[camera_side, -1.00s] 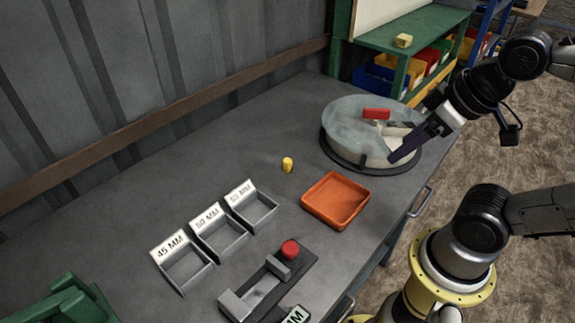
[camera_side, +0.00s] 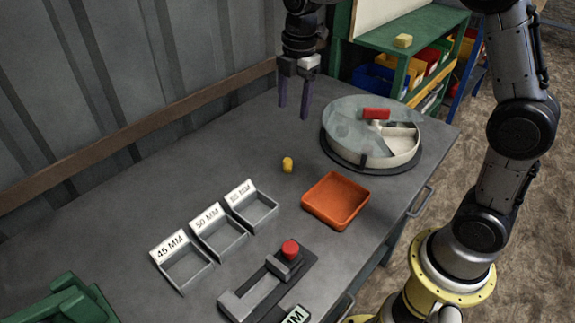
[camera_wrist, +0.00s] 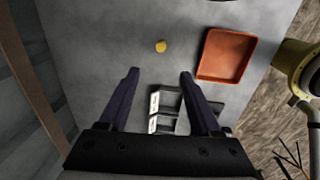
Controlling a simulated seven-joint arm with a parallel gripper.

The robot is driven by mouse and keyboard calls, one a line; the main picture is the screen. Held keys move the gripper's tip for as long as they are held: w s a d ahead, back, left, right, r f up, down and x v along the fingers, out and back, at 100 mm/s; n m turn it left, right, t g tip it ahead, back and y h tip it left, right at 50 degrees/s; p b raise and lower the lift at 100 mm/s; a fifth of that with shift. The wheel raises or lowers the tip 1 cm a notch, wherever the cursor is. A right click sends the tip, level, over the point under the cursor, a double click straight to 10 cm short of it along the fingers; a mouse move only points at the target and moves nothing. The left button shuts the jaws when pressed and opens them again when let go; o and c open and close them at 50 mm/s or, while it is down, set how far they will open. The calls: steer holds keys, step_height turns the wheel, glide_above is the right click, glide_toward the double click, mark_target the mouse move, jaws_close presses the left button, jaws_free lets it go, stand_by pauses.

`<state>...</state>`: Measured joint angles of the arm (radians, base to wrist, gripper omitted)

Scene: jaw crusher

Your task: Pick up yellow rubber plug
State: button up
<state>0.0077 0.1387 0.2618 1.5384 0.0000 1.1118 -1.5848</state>
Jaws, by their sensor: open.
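The yellow rubber plug (camera_side: 287,164) is a small yellow cylinder standing on the grey table, left of the orange tray. It also shows in the wrist view (camera_wrist: 161,46), beyond my fingertips and roughly between their lines. My gripper (camera_side: 293,112) has two dark purple fingers pointing down, apart and empty. It hangs above the back of the table, higher than the plug and clear of it. In the wrist view the spread fingers (camera_wrist: 158,72) hold nothing.
An orange tray (camera_side: 309,208) lies right of the plug. A round drum with a red handle (camera_side: 376,114) stands behind it. Labelled grey bins (camera_side: 221,234) and a fixture with a red knob (camera_side: 290,249) are in front. The wall (camera_side: 150,60) rises behind the table. Bare table surrounds the plug.

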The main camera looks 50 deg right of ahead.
steer(key=g, duration=0.1)
glide_above(288, 160)
steer(key=f, duration=1.2)
steer(key=shift+s+d+f, duration=0.1)
steer(key=shift+s+f, duration=0.15)
steer(key=shift+s, duration=0.1)
steer(key=shift+w+a+f, duration=0.1)
steer(key=shift+w+f, duration=0.1)
steer(key=shift+f, duration=1.2)
steer(key=shift+w+a+f, duration=0.1)
steer(key=shift+w+f, duration=0.05)
steer(key=shift+f, duration=1.25)
steer(key=shift+c, duration=0.3)
jaws_close()
